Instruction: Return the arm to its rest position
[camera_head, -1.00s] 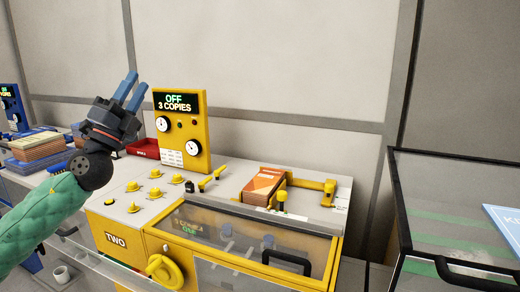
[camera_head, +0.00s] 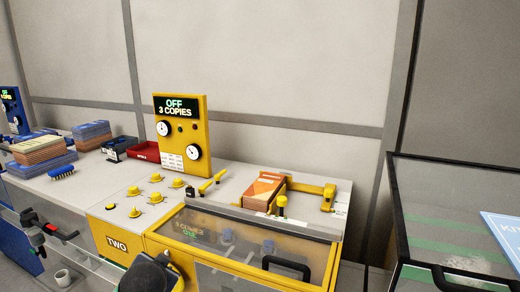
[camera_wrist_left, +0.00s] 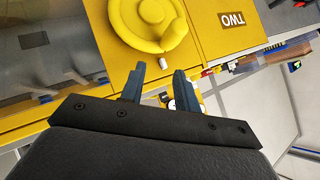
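My left arm shows only as a dark rounded link low in the head view. In the left wrist view my left gripper (camera_wrist_left: 159,78) has its two blue fingers apart with nothing held between them. It hangs in front of the yellow machine marked TWO (camera_head: 116,244), which also shows in the left wrist view (camera_wrist_left: 220,25). The machine's round yellow handle (camera_wrist_left: 150,22) lies just beyond the fingertips, apart from them. In the head view my arm link covers most of that handle. My right gripper is in neither view.
The machine's panel (camera_head: 200,115) reads OFF, 3 COPIES. An orange-topped card stack (camera_head: 264,187) lies on its top. A red tray (camera_head: 146,151) and blue-edged stacks (camera_head: 38,150) stand to the left. A black-framed clear case (camera_head: 440,190) stands at right.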

